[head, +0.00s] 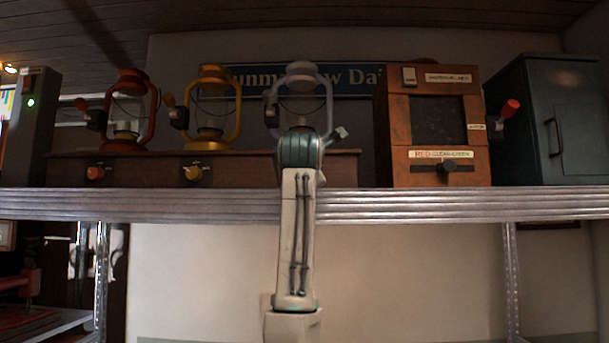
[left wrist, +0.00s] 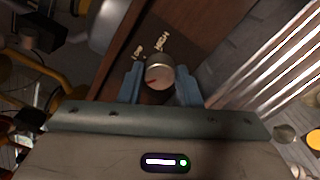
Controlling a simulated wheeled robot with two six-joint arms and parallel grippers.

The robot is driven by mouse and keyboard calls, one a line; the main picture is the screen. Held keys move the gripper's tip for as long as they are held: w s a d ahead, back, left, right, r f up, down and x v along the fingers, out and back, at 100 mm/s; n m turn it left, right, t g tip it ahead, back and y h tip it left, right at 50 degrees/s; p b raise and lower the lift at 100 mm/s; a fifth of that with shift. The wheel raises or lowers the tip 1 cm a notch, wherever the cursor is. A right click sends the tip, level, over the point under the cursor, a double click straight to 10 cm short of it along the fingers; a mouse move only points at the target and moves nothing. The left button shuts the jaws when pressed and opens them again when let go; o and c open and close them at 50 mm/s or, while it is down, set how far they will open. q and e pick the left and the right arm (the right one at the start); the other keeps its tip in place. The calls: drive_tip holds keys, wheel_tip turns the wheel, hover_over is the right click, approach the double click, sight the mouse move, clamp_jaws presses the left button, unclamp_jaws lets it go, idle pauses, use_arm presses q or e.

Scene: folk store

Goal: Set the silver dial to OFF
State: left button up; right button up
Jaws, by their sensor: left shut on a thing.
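The silver dial (left wrist: 160,72) shows in the left wrist view as a round metal knob with a red mark, on the brown wooden front panel (left wrist: 116,72). Small white labels sit just above it; one seems to read HIGH. My left gripper (left wrist: 160,84) has its blue fingers on both sides of the dial and is shut on it. In the head view my left arm hides the dial and the fingertips. The grey lantern (head: 302,82) stands above and behind my arm on the wooden base (head: 240,168). My right gripper is not in view.
A red lantern (head: 128,105) and yellow lantern (head: 210,105) stand left, with an orange dial (head: 95,173) and yellow dial (head: 193,173) below. The metal shelf edge (head: 430,205) runs below.

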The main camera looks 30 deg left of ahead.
use_arm(q)
drive_tip(key=shift+f, duration=0.15)
idle(0.3)
drive_tip(key=o, duration=1)
drive_tip(key=shift+c, duration=0.2)
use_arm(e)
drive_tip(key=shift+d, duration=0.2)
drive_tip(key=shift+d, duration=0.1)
